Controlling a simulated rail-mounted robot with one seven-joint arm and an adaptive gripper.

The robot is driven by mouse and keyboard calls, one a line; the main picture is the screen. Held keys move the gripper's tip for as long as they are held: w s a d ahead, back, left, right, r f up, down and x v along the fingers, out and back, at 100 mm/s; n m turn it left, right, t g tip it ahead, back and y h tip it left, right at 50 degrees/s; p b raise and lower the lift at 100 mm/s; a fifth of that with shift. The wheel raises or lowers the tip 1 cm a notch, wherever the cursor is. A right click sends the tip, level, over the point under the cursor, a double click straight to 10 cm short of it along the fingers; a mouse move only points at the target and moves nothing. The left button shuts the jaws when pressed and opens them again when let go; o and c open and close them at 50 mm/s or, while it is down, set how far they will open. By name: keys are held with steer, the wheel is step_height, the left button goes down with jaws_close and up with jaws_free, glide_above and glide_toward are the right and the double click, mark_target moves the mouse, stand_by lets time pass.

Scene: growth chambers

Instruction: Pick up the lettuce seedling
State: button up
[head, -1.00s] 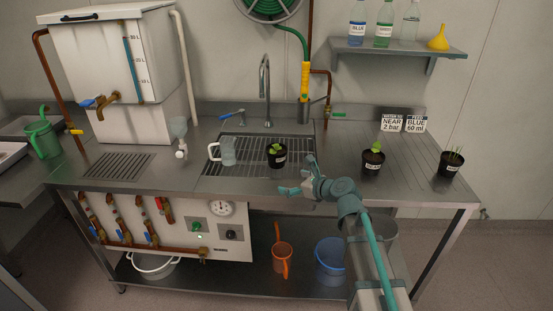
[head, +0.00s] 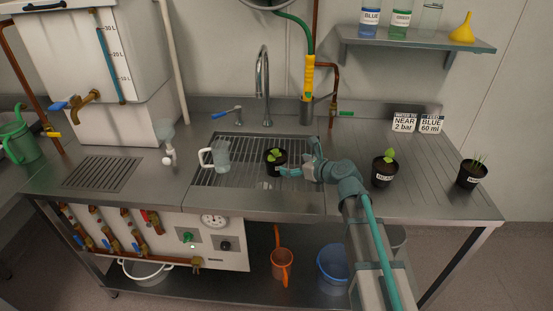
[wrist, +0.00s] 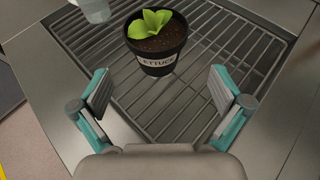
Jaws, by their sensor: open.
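The lettuce seedling (head: 275,161) is a small bright green plant in a black pot on the sink's wire grate. In the wrist view the lettuce pot (wrist: 160,55) stands upright, with a white label reading LETTUCE facing me. My gripper (head: 300,160) is open and empty, just to the right of the pot in the head view. In the wrist view my gripper (wrist: 160,93) has its two fingers spread wide, with the pot ahead of them and not between them. The near finger overlaps the pot's lower right edge in the head view.
A clear jug (head: 221,156) stands left of the pot on the grate (head: 215,178). Two other potted plants, one leafy (head: 384,172) and one grassy (head: 471,174), stand on the counter at right. The tap (head: 264,90) rises behind the grate.

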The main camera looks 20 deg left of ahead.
mark_target(284, 162)
steer(key=p+x, duration=0.1)
steer(key=x, duration=0.4)
steer(key=shift+a+f, duration=0.15)
steer(key=shift+a, duration=0.2)
steer(key=p+x, duration=0.1)
steer(key=x, duration=0.3)
steer(key=shift+a+f, duration=0.2)
steer(key=c, duration=1.2)
steer(key=shift+r, duration=0.15)
